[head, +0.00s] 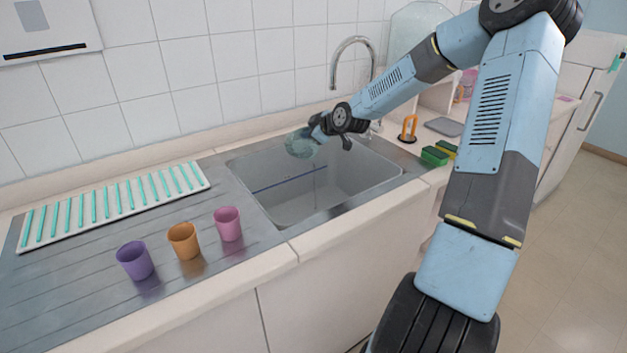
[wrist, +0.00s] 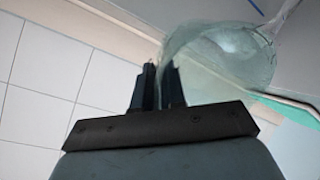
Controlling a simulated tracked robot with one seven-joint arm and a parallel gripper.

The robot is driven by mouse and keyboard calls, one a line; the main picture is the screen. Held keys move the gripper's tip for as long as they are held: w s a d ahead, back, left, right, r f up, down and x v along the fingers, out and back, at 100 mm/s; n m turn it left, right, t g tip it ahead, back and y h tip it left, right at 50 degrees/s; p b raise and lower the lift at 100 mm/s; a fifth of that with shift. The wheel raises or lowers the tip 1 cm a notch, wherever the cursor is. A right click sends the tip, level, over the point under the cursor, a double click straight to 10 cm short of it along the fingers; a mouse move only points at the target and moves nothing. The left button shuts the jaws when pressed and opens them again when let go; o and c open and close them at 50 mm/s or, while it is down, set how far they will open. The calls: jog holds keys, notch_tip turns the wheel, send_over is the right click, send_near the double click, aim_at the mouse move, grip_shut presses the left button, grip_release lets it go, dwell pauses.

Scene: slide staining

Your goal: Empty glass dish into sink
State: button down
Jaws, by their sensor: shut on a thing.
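A glass dish (head: 301,144), clear with a greenish tint, is held over the back left part of the sink (head: 335,188). It looks tilted. My gripper (head: 318,134) is shut on the dish's edge, and the dish is above the basin, apart from it. In the wrist view the dish (wrist: 225,52) sits at the fingertips of my gripper (wrist: 162,72), on their right side. A dark blue line crosses the sink's inner wall.
A white rack with teal strips (head: 110,205) lies on the drainboard at left. Purple (head: 135,260), orange (head: 184,240) and pink (head: 228,223) cups stand left of the sink. A faucet (head: 352,42) rises behind it.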

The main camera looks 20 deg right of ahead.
jog(key=shift+s+d+r+t+p, duration=0.1)
jog(key=shift+s+r+t+p, duration=0.2)
jog(key=shift+t+p, duration=0.25)
jog(key=shift+s+d+r+t+y, duration=0.15)
jog(key=shift+s+d+t+y, duration=0.05)
jog(key=shift+s+t+y, duration=0.25)
dwell(0.4)
jog(key=shift+s+d+r+t+p, duration=0.1)
jog(key=shift+s+d+t+p, duration=0.15)
jog(key=shift+s, duration=0.25)
jog(key=shift+s+r+t, duration=0.2)
jog(key=shift+s+t, duration=0.05)
jog(key=shift+t, duration=0.2)
jog(key=shift+s+d+r+t+y, duration=0.1)
jog(key=shift+s+t+y, duration=0.15)
jog(key=shift+t+y, duration=0.15)
jog(key=shift+s+r, duration=0.1)
jog(key=shift+r, duration=0.1)
jog(key=shift+w+f+g, duration=0.35)
jog(key=shift+w+g, duration=0.05)
jog(key=shift+g, duration=0.1)
